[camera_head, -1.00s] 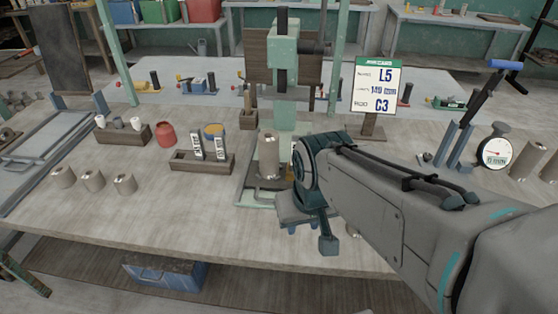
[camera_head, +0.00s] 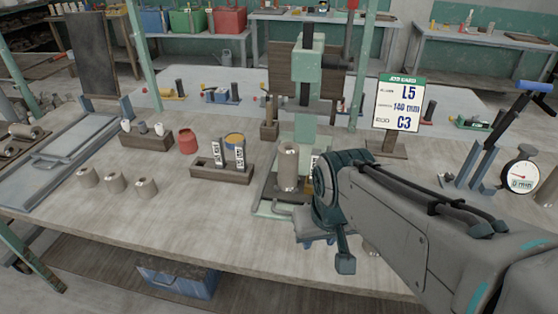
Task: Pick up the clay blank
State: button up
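Several grey-brown clay cylinders with holes in their tops are in view, and I cannot tell which one the task means. A taller one (camera_head: 288,168) stands upright at the green press (camera_head: 306,128) in the middle. My gripper (camera_head: 333,250) hangs at the end of my arm, low over the bench front, to the right of and nearer than the tall cylinder. My wrist hides part of the gripper, so its opening is not clear. I see nothing held in it.
A job card (camera_head: 398,103) reads L5, 140 mm, C3. A wooden block (camera_head: 222,172) holds two labelled pieces.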

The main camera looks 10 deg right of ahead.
aim_at(288, 152)
jog(key=u, duration=0.05)
jog(key=k, duration=0.5)
jog(key=u, duration=1.4)
jog(key=i, duration=1)
jog(key=z, duration=2.2)
